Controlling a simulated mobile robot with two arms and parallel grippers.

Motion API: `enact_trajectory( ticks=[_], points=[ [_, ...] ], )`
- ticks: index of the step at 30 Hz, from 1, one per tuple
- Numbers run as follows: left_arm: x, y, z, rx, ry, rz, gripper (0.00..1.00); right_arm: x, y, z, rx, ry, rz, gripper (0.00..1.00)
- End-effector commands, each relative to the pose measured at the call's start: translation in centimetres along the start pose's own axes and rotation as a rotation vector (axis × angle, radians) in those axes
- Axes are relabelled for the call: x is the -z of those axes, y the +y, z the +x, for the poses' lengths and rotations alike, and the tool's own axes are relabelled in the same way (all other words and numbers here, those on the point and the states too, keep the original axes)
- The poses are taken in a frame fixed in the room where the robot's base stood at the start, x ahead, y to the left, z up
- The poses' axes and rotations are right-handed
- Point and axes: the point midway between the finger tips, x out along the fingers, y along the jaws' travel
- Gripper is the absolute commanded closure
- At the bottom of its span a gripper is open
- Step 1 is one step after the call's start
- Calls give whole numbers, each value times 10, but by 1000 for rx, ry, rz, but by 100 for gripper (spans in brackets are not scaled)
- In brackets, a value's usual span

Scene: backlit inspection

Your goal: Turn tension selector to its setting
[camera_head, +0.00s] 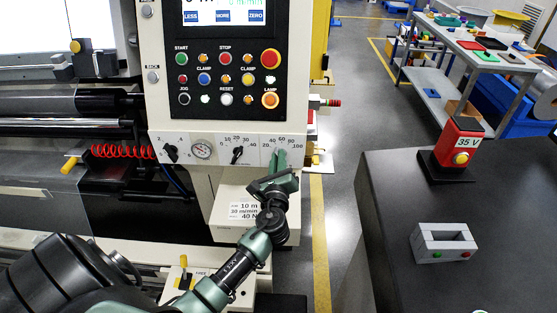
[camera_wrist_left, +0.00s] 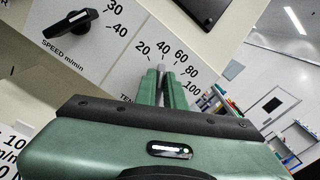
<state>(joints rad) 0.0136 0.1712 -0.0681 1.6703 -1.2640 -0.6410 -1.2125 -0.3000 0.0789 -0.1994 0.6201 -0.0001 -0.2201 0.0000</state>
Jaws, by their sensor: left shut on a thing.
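The tension selector (camera_wrist_left: 161,69) is mostly hidden between the fingers of my left gripper (camera_head: 281,158); a grey sliver of it shows between the fingertips in the left wrist view (camera_wrist_left: 167,84). The gripper is shut on it at the right end of the cream dial panel (camera_head: 207,138). Its scale (camera_wrist_left: 181,57) runs from 20 to 100; the sliver lies just below the 40, but I cannot tell its exact pointing. A setting card (camera_head: 243,210) below the panel reads 10 m, 30 m/min and 40 N. My right gripper is not in view.
The speed knob (camera_head: 237,155) and a round gauge (camera_head: 201,149) sit left of the selector. The button panel (camera_head: 228,80) is just above. A dark table (camera_head: 400,200) at right carries a red 35 V device (camera_head: 459,145) and a grey block (camera_head: 443,242).

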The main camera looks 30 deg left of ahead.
Motion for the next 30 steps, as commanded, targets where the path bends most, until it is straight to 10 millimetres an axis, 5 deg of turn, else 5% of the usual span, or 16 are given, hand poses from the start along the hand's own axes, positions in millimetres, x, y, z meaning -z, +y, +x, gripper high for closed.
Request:
enact_trajectory(
  ticks=[5,6,8,19,30],
  points=[
    [1,1,-1,-1,3,1,100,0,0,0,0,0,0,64],
    [1,1,-1,-1,3,1,82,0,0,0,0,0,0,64],
    [1,0,0,-1,3,1,68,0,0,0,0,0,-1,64],
    [1,0,-5,0,2,1,68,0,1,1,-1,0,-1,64],
    [3,2,-63,-1,3,2,68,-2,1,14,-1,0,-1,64]
  ],
)
